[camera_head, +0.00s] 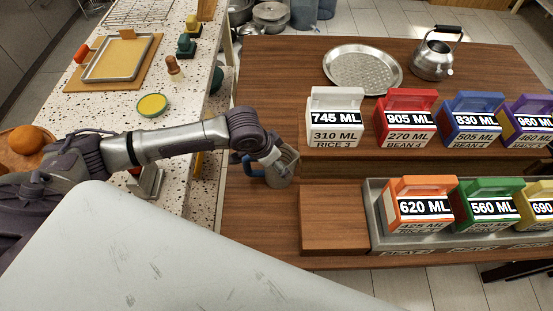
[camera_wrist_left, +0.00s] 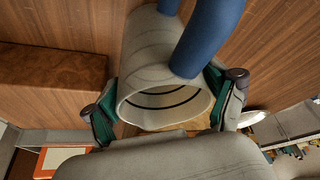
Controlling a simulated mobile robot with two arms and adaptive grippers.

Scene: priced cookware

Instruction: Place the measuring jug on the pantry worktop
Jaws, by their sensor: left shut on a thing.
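The measuring jug (camera_head: 280,178) is pale grey with a blue handle. It is over the left part of the brown wooden worktop (camera_head: 262,75), left of the priced boxes; I cannot tell whether its base touches the wood. My left gripper (camera_head: 286,157) is shut on the jug. In the left wrist view, the jug (camera_wrist_left: 150,60) sits between the two green-padded fingers of the gripper (camera_wrist_left: 166,104), with its round open rim towards the camera and its handle at upper right. My right gripper is not in view.
Several priced boxes, such as the white one (camera_head: 335,120) and the orange one (camera_head: 418,204), stand right of the jug. A raised wooden block (camera_head: 333,218) is nearer. A round metal tray (camera_head: 361,68) and kettle (camera_head: 437,58) are behind. A speckled counter (camera_head: 115,100) lies left.

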